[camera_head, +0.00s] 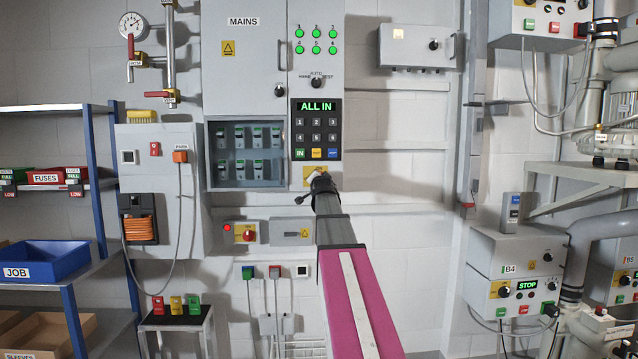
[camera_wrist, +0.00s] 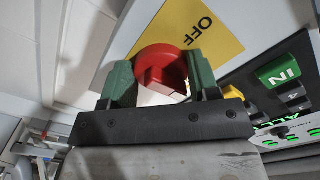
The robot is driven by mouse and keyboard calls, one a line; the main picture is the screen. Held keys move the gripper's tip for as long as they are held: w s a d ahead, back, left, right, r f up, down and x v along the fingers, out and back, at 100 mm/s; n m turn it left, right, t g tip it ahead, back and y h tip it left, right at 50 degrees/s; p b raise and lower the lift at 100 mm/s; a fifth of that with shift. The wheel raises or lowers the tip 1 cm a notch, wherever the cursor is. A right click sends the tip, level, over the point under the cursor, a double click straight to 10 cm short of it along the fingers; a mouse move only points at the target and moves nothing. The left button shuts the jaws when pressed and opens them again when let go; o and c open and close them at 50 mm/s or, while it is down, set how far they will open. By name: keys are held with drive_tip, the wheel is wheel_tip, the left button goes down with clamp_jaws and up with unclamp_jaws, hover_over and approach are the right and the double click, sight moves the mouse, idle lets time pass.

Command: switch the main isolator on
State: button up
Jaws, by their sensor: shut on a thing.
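The isolator has a red rotary knob (camera_wrist: 160,62) on a yellow plate (camera_wrist: 215,22) marked OFF, which fills the middle of the wrist view. The yellow plate (camera_head: 312,171) also shows in the head view, low on the cabinet marked MAINS (camera_head: 243,70), just under the keypad. My gripper (camera_wrist: 160,80) has its two green fingers on either side of the red knob and is shut on it. In the head view my gripper (camera_head: 322,182) covers most of the plate and hides the knob. The wrist view does not show clearly which position the knob points to.
A keypad (camera_head: 316,130) reading ALL IN is close above my gripper. Several green lamps (camera_head: 315,40) are lit higher up. A second red knob (camera_head: 248,236) and a lit red lamp (camera_head: 227,228) sit lower left. Bare wall (camera_head: 395,170) lies to the right.

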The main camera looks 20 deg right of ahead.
drive_tip(key=shift+m, duration=0.4)
drive_tip(key=o, duration=0.9)
drive_tip(key=shift+s, duration=0.1)
drive_tip(key=v, duration=1)
drive_tip(key=shift+s+a, duration=0.1)
drive_tip(key=shift+s, duration=0.25)
